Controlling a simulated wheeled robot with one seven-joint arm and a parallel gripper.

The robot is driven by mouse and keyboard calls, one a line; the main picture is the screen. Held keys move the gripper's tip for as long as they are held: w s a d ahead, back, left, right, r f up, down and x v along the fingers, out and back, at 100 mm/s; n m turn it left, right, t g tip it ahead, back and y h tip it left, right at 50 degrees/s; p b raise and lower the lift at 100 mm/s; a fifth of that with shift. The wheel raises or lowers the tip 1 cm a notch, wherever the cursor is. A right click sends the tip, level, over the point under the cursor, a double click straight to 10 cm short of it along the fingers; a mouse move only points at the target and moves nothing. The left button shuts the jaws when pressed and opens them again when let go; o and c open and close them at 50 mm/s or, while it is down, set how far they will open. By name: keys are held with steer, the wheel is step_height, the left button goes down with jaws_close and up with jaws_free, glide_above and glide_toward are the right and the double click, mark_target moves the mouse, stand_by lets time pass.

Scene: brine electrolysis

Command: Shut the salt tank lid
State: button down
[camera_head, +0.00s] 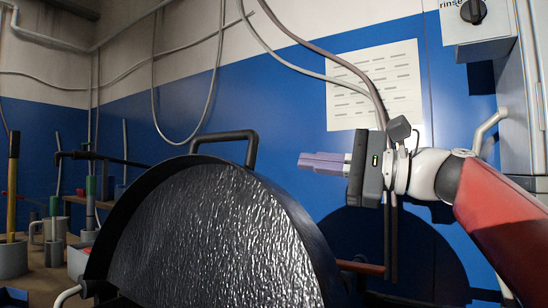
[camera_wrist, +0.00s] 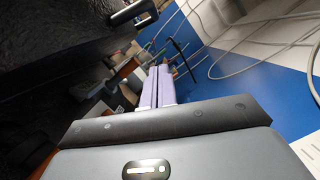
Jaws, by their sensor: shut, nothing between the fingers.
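The salt tank lid (camera_head: 215,235) is a large round dark lid with a rough, shiny inner face. It stands raised, close to upright, in the head view, with a black bar handle (camera_head: 226,136) at its top edge. My gripper (camera_head: 302,161) is to the right of the handle, apart from the lid, with its purple fingers shut and pointing left. In the wrist view the fingers (camera_wrist: 158,70) are together and empty. The dark lid (camera_wrist: 60,30) and its handle (camera_wrist: 132,14) show at the upper left there. The tank's opening is out of view.
A bench (camera_head: 45,278) with pots and upright tools stands at the left. A switch box (camera_head: 476,24) marked "rinse" and a paper sheet (camera_head: 376,86) are on the wall. Hoses hang along the blue wall. Open air lies between my gripper and the lid.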

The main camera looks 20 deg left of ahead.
mark_target(252, 145)
steer(key=shift+s+a+r+p, duration=0.3)
steer(key=shift+s+a+r, duration=0.2)
steer(key=shift+a, duration=1.1)
steer(key=shift+s+a+r+p, duration=0.25)
steer(key=shift+s+a+r, duration=0.2)
steer(key=shift+a, duration=1.2)
steer(key=shift+s+a+r+p, duration=0.3)
steer(key=shift+s+a+r, duration=0.15)
steer(key=shift+a, duration=1.15)
steer(key=shift+s, duration=0.15)
